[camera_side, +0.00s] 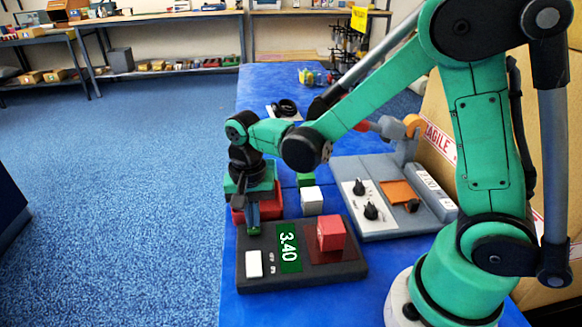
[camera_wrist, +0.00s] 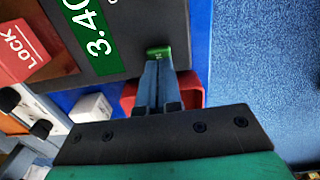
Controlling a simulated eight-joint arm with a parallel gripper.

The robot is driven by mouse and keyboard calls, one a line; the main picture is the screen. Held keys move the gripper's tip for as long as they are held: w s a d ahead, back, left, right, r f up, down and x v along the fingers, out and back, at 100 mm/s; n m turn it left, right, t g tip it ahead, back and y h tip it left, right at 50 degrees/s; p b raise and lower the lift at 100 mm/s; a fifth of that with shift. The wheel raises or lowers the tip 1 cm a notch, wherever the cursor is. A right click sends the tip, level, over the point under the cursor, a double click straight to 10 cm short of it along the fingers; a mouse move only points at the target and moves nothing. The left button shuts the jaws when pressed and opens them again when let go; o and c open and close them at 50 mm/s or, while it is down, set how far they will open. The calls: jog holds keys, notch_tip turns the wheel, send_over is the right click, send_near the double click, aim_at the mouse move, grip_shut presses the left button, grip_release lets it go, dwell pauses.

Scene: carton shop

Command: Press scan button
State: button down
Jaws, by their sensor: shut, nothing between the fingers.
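The dark device (camera_side: 330,277) has a green display reading 3.40 (camera_side: 288,249) and a white button (camera_side: 254,264) at its front left. My gripper (camera_side: 253,228) is shut and points down at the device's back left corner, behind the white button. In the wrist view the shut fingertips (camera_wrist: 158,62) meet a small green button (camera_wrist: 158,52) with a tiny mark at the device's edge. I cannot tell whether they touch or press it. The marks by the buttons are too small to read.
A red block (camera_side: 330,233), marked LOCK in the wrist view (camera_wrist: 18,55), sits on the device. A red container (camera_side: 278,205) is just behind my fingers. A white block (camera_side: 312,201) and a grey machine with knobs (camera_side: 383,229) stand to the right.

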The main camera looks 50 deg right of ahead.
jog(key=shift+f, duration=0.95)
notch_tip(320, 180, up, 15)
jog(key=shift+f, duration=0.2)
dwell(0.7)
jog(key=s+d+f+n+t, duration=0.3)
jog(key=s+d+n+t, duration=0.1)
jog(key=n+t, duration=0.3)
jog(key=shift+s+n, duration=0.85)
jog(key=shift+n, duration=0.15)
